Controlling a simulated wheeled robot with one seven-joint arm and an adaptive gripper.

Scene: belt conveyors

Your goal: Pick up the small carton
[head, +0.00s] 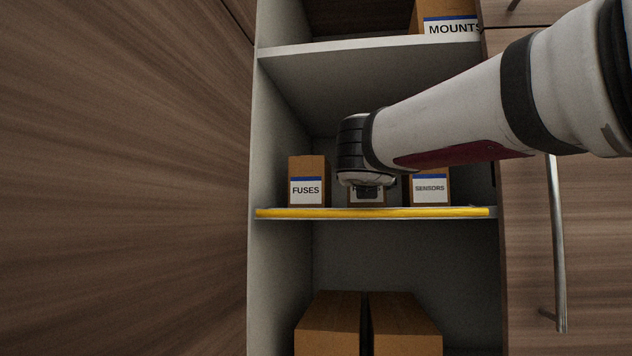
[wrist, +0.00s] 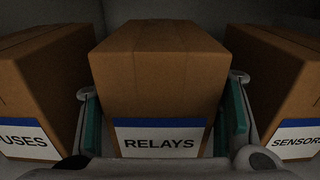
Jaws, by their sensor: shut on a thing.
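The small carton labelled RELAYS (wrist: 158,85) is a brown box with a white and blue label. It fills the middle of the wrist view, between the two green-padded fingers of my gripper (wrist: 163,132). The fingers are shut on its sides. In the head view, my gripper (head: 368,188) reaches onto the yellow-edged shelf and hides most of the middle carton (head: 367,201); only its lower front shows. I cannot tell whether it is lifted off the shelf.
A FUSES carton (head: 307,180) stands left of my gripper and a SENSORS carton (head: 430,188) right, both close. The yellow-edged shelf (head: 375,213) is under them. A MOUNTS carton (head: 450,20) is on the upper shelf; two larger boxes (head: 330,320) sit below. Cabinet doors (head: 560,240) are right.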

